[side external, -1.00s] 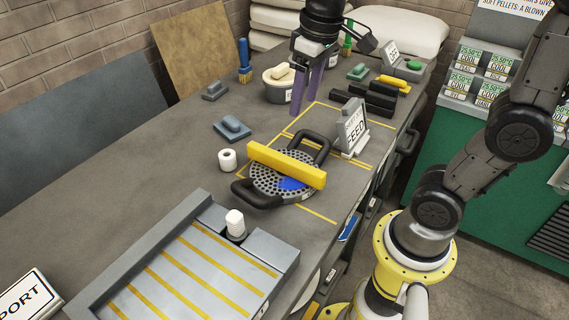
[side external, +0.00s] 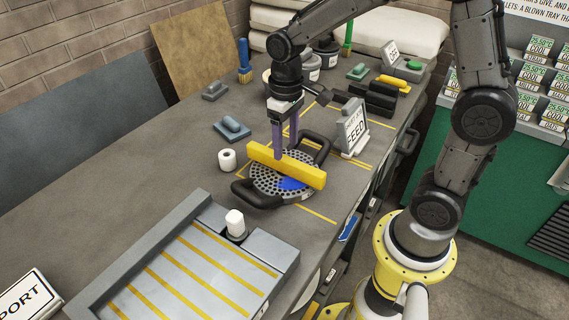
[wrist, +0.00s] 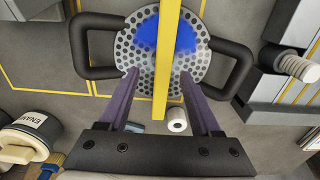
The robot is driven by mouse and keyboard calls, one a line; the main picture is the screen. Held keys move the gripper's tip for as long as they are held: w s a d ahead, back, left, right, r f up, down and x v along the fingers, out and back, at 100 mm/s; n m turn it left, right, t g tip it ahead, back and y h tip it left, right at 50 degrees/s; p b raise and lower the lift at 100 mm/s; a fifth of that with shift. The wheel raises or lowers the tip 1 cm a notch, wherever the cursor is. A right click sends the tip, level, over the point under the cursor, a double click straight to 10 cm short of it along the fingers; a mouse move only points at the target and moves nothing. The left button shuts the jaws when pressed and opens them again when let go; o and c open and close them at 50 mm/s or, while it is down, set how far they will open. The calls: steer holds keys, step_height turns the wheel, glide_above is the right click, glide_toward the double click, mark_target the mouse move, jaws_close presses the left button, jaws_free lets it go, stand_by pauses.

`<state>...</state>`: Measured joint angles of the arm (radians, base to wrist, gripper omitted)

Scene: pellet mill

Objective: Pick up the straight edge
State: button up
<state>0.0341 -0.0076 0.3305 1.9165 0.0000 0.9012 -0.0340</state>
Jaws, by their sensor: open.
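The straight edge is a long yellow bar (side external: 287,166) lying across a round grey perforated plate (side external: 262,184) with two black handles. In the wrist view the yellow bar (wrist: 167,60) runs up and down the picture, with a blue patch on the plate beside it. My gripper (side external: 286,152) is over the plate, pointing down, with its purple fingers close to the bar. In the wrist view the open fingers (wrist: 160,75) stand on either side of the bar with a gap to each. Whether the fingertips are level with the bar I cannot tell.
A white roll (side external: 227,159) stands left of the plate. A feed sign (side external: 353,127) stands right of it, and a blue-grey block (side external: 232,128) lies behind. A striped tray (side external: 180,270) with a white cylinder (side external: 235,223) near its corner is in front.

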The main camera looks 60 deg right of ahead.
mark_target(284, 157)
steer(key=f, duration=0.5)
steer(key=shift+a+f, duration=0.1)
steer(key=shift+a, duration=0.15)
jaws_close()
steer(key=shift+w, duration=0.1)
stand_by(1.1)
